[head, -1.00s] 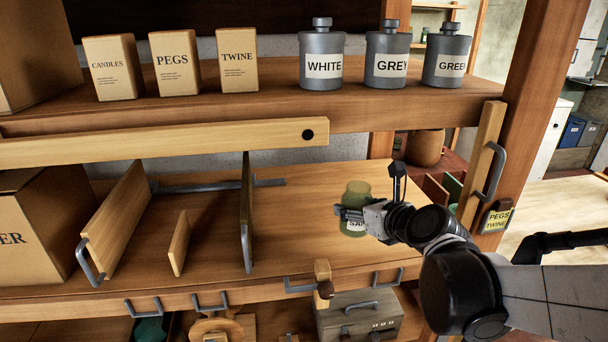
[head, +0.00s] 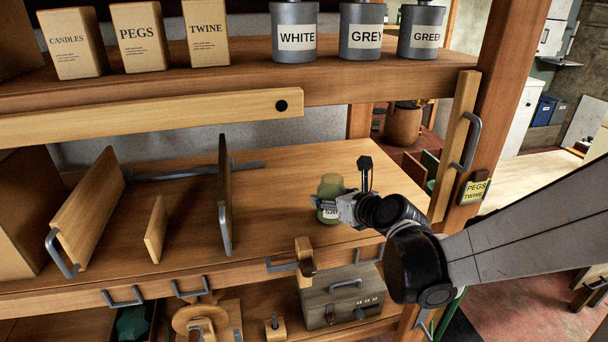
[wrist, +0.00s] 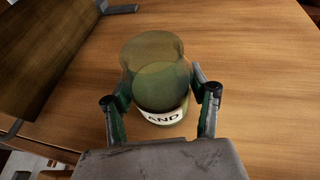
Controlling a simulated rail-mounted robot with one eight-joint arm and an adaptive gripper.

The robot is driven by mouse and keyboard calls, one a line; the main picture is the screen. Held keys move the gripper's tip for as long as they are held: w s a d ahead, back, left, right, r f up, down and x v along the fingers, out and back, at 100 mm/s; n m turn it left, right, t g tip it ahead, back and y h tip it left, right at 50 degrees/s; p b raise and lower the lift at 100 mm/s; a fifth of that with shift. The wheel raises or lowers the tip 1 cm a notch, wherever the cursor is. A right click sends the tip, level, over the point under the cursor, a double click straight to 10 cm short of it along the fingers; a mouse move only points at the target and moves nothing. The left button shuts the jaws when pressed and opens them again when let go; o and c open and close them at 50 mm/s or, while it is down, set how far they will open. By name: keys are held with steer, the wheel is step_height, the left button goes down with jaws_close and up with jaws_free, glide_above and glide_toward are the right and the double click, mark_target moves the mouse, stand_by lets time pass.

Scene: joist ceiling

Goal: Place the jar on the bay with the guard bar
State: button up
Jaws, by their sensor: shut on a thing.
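The jar (head: 330,187) is greenish glass with a white label, partly hidden by my gripper (head: 332,204). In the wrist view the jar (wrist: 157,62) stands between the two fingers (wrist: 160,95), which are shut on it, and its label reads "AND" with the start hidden. It looks upright, over the open right part of the middle shelf (head: 290,165); I cannot tell whether its base touches the board. A long pale wooden bar (head: 150,118) with a dark round pivot at its right end runs across the front, above the left bays.
A tall dark divider (head: 225,195) stands left of the jar. A short wooden divider (head: 156,230) and a taller one (head: 90,210) stand farther left. A wooden peg (head: 304,255) sits at the front edge. A post (head: 490,120) bounds the right.

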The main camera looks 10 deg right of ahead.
steer(key=shift+f, duration=0.2)
steer(key=o, duration=1.6)
steer(key=shift+r, duration=0.1)
steer(key=shift+r, duration=0.1)
